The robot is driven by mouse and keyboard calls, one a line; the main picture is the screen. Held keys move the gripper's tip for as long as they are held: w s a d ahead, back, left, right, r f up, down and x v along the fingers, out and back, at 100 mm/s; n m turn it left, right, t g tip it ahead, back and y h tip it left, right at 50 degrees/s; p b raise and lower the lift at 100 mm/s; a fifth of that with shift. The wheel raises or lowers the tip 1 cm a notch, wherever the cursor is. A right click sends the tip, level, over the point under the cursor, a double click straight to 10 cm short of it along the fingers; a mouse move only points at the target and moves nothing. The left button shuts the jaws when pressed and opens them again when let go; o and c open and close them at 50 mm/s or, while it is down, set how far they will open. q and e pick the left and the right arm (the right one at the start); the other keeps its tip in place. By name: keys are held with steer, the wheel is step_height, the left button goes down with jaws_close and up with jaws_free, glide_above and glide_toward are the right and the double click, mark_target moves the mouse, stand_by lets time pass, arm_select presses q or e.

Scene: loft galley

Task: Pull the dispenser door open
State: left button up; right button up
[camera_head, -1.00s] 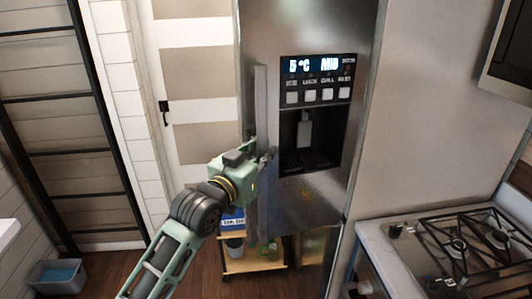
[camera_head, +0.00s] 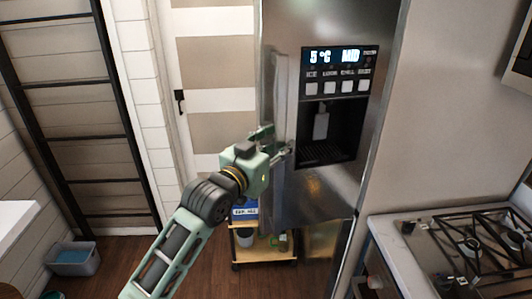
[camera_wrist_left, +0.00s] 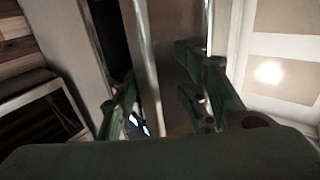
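The dispenser door (camera_head: 330,190) is a tall brushed-metal panel. It has a dark dispenser recess and a lit display reading 5 °C. Its vertical handle (camera_head: 280,95) runs along the left edge. My left gripper (camera_head: 277,146) is at the lower part of this handle. In the left wrist view my left gripper (camera_wrist_left: 162,105) has its two green fingers well apart, with shiny upright metal between and beyond them. I cannot tell whether either finger touches the handle. I cannot tell whether the door is ajar. My right gripper is in neither view.
A small wooden cart (camera_head: 262,252) with containers stands low behind my left gripper. A gas stove (camera_head: 465,245) on a white counter is at the right. A striped door (camera_head: 215,80) is behind, left of the dispenser. A grey bin (camera_head: 73,260) sits on the floor at far left.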

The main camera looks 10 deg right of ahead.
arm_select(q)
steer(key=v, duration=1.1)
steer(key=shift+s+a, duration=0.2)
steer(key=shift+a, duration=0.05)
